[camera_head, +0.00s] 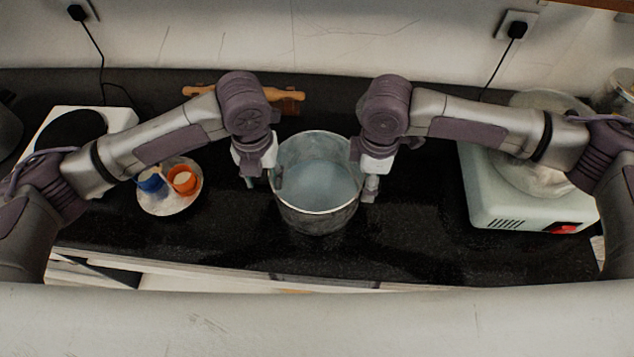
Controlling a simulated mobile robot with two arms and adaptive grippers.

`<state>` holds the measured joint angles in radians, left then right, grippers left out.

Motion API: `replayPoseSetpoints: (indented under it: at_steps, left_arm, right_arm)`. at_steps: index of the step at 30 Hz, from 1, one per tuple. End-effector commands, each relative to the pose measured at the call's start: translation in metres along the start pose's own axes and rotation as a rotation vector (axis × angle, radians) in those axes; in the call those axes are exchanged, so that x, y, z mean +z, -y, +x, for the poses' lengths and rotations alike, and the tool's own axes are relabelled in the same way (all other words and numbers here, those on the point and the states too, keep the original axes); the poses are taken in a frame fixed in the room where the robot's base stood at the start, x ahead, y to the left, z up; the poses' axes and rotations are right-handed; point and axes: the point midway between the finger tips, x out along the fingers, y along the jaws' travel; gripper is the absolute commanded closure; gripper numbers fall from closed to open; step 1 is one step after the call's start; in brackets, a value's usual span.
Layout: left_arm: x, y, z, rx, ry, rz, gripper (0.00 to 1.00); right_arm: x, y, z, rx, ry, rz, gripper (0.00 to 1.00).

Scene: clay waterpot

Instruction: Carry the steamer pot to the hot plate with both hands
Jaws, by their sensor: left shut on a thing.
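The steamer pot (318,215) is a round, open grey metal pot in the middle of the counter, upright, with a pale inside. My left gripper (250,182) points down at the pot's left side and is shut on it near the rim; the exact grip is small in view. My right gripper (370,188) points down close against the pot's right side; its fingers are too small and edge-on to tell if they are shut. I cannot tell whether the pot's base touches the counter. A hot plate (120,117), white with a black round disc, stands at the left, partly behind my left arm.
A small plate (165,208) with a blue cup (150,180) and an orange cup (183,181) sits left of the pot. A rolling pin (285,95) lies behind. A pale green appliance (490,200) with a red switch stands right. The dark counter (420,235) is clear between pot and appliance.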

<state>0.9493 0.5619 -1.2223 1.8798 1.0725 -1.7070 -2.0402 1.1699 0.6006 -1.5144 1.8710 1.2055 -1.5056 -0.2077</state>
Motion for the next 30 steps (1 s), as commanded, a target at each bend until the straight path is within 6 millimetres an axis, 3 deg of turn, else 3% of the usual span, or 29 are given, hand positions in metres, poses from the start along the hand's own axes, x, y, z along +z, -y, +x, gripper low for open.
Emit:
replayPoseSetpoints:
  at_steps: [1,2,5,17,30]
  left_arm:
    - [0.0,0.0,0.0,0.001,0.0,0.001,0.94]
    - [0.0,0.0,0.0,0.001,-0.001,0.001,0.99]
    - [0.0,0.0,0.0,0.002,-0.001,0.001,1.0]
    - [0.0,0.0,-0.005,0.001,0.0,0.002,1.0]
    - [0.0,0.0,-0.047,0.002,-0.001,0.003,1.0]
  right_arm:
    - [0.0,0.0,0.0,0.001,0.0,0.0,0.78]
    - [0.0,0.0,0.0,0.001,0.0,0.0,0.83]
    - [0.0,-0.001,0.0,0.002,0.0,0.0,1.0]
    - [0.0,-0.001,-0.005,0.004,-0.001,0.0,1.0]
    - [0.0,-0.001,-0.048,0.004,0.0,0.001,1.0]
